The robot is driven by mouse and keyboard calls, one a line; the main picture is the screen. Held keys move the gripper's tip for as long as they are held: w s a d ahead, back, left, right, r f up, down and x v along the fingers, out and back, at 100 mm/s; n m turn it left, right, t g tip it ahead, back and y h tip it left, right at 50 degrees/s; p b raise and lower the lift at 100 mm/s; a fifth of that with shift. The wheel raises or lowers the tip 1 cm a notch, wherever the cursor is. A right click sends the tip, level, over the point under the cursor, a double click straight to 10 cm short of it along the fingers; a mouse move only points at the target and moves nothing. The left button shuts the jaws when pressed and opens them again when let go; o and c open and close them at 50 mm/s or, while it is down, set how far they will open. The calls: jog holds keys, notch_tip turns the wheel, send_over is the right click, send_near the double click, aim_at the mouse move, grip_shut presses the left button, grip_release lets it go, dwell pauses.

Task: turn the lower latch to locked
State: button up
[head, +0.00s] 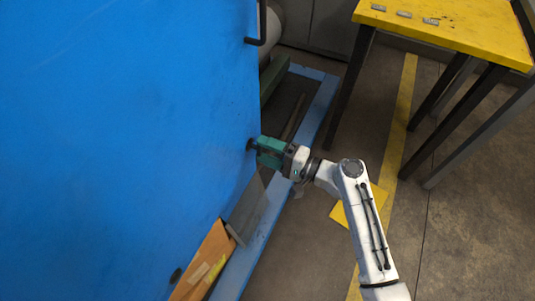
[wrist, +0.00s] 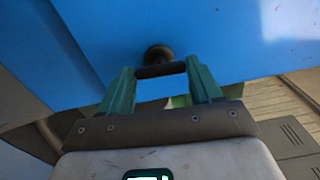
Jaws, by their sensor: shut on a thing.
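A large blue panel (head: 130,120) fills the left of the head view and the top of the wrist view (wrist: 230,40). On its right edge sits a small black latch (head: 250,144), mostly hidden by my gripper in the head view. The wrist view shows its round dark pivot (wrist: 158,53) on the blue face and a black bar (wrist: 160,71) between my fingers. My gripper (head: 259,147), with green fingers, is shut on this latch. In the wrist view, the two fingertips (wrist: 161,66) are at the bar's two ends. I cannot tell whether the latch is locked.
A black bar handle (head: 262,25) is higher on the panel's edge. A yellow-topped table (head: 460,30) with dark legs stands at the upper right. A blue floor frame (head: 318,105) and an orange board (head: 205,262) lie beside the panel. Open floor is at the right.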

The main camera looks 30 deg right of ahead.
jog(key=shift+n+b, duration=0.3)
jog(key=shift+n, duration=0.3)
jog(key=o, duration=1.1)
jog(key=shift+c, duration=0.2)
jog(key=v, duration=1)
jog(key=shift+s+d+p, duration=0.2)
jog(key=shift+s+p, duration=0.15)
